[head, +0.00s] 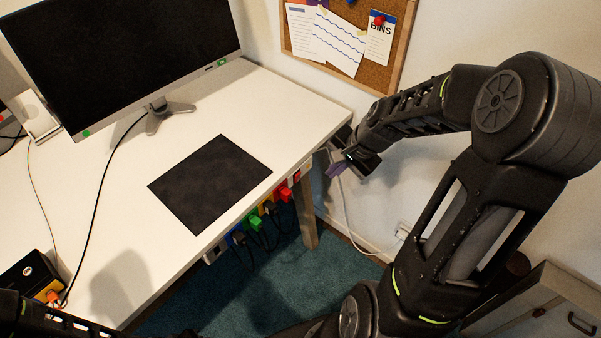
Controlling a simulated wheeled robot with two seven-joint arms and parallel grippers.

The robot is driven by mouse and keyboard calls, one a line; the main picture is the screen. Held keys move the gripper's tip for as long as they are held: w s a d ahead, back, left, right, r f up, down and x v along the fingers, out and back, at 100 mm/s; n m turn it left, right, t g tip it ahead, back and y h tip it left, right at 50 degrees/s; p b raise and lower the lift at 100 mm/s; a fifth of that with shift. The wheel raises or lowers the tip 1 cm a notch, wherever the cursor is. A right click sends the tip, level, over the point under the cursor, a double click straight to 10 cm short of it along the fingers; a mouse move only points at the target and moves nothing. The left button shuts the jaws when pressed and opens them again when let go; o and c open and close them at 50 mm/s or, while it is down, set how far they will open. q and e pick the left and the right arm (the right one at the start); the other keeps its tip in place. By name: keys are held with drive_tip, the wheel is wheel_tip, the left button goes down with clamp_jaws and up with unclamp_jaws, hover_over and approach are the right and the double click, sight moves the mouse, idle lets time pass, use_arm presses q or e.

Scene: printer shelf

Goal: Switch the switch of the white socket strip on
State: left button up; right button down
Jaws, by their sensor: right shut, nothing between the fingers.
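The white socket strip (212,256) is mounted under the desk's right front edge, with several coloured plugs in it. A small red spot (297,176) shows at its far end and looks like the switch; it is too small to tell its position. My right gripper (334,170) is shut and empty, just right of the strip's far end, beside the desk's corner. It appears apart from the red spot. My left gripper is not in view; part of my left arm shows at the bottom left.
The white desk (110,180) holds a monitor (125,50), a black mat (210,185) and a black box (30,275). A desk leg (306,215) and hanging cables are below. A white cable (345,215) runs to a wall socket (403,231). A cabinet (545,300) stands at right.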

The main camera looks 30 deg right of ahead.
drive_tip(key=shift+w+a, duration=0.15)
drive_tip(key=shift+a, duration=0.05)
approach(299, 179)
wheel_tip(299, 179, down, 4)
drive_tip(key=s, duration=0.3)
drive_tip(key=shift+w+a+f+p, duration=0.1)
drive_tip(key=shift+w+p, duration=0.1)
drive_tip(key=shift+w, duration=0.55)
drive_tip(key=shift+w+a+f+p, duration=0.1)
drive_tip(key=shift+w+p, duration=0.05)
drive_tip(key=shift+w, duration=0.55)
drive_tip(key=shift+w+a+f+p, duration=0.1)
drive_tip(key=shift+w+f+p, duration=0.1)
drive_tip(key=shift+w, duration=0.55)
drive_tip(key=shift+w+a+r, duration=0.1)
drive_tip(key=shift+w+r, duration=0.05)
drive_tip(key=shift+w, duration=0.2)
drive_tip(key=shift+r, duration=0.1)
